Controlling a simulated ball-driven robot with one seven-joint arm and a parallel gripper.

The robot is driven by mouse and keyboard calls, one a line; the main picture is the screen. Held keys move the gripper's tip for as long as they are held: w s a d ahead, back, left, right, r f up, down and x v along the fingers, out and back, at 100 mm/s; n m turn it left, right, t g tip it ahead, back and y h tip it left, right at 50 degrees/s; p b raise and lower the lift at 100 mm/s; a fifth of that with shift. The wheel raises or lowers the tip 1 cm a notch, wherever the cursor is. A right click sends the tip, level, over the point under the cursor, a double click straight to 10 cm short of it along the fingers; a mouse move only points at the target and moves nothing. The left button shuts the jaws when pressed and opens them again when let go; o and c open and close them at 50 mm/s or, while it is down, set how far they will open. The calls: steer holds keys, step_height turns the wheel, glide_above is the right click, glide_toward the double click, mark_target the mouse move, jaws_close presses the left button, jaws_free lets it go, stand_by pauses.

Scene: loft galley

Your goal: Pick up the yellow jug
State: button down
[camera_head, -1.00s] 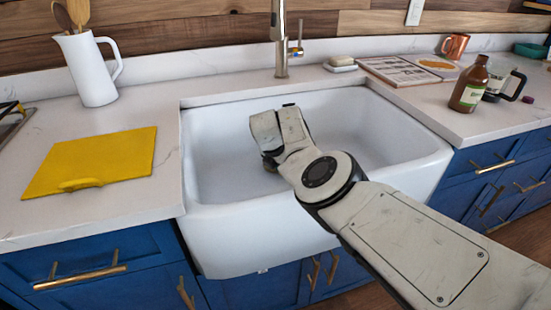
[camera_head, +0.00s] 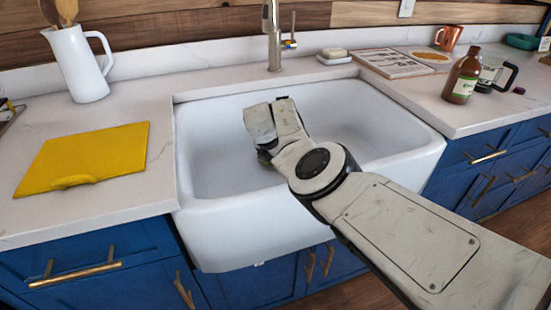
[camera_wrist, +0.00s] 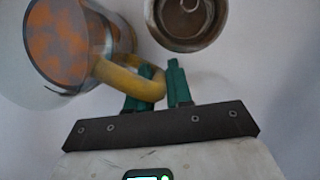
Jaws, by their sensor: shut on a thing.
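The jug (camera_wrist: 72,45) shows at the upper left of the wrist view, seen from above, with a yellow handle (camera_wrist: 122,77) and an orange patterned inside. Its outer edge is blurred. My gripper (camera_wrist: 160,75) has its green fingers closed at the yellow handle, one on each side of its outer bend. In the head view my wrist reaches down into the white sink (camera_head: 215,165). The fingers and jug are hidden there behind my arm.
A round metal drain (camera_wrist: 186,18) lies beside the jug. The sink walls surround my wrist. A faucet (camera_head: 273,45) stands behind the sink. A white pitcher (camera_head: 75,65) and yellow board (camera_head: 85,157) are on the left counter, a brown bottle (camera_head: 462,78) on the right.

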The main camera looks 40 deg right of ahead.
steer(key=shift+r+p, duration=1.45)
steer(key=shift+r, duration=0.35)
steer(key=s+a+r+p, duration=0.3)
steer(key=s+r+p, duration=0.4)
steer(key=s, duration=0.6)
steer(key=shift+s+r, duration=0.2)
steer(key=shift+r, duration=0.95)
